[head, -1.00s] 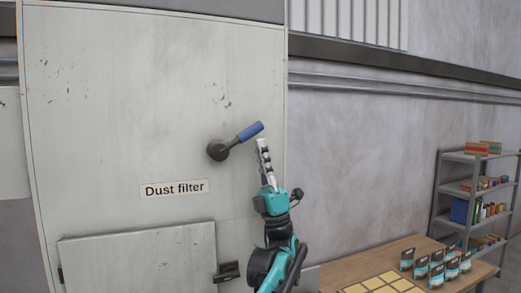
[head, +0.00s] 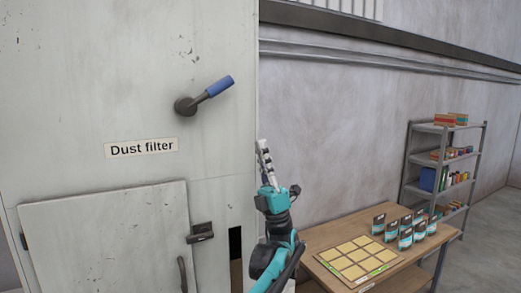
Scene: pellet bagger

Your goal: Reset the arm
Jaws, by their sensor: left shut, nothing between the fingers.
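My left gripper (head: 263,155) is shut and empty, pointing up in front of the right edge of the grey cabinet (head: 100,60). It is below and to the right of the blue-handled lever (head: 216,87) and apart from it. The lever sits on a dark round hub, its handle tilted up to the right. My right gripper is not in view.
A lower door (head: 105,240) with a dark latch (head: 201,232) is below the label. At right stands a wooden table (head: 320,238) with a yellow-squared board (head: 355,258) and several pouches (head: 405,236). A stocked shelf (head: 412,160) stands behind. The wall space between is clear.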

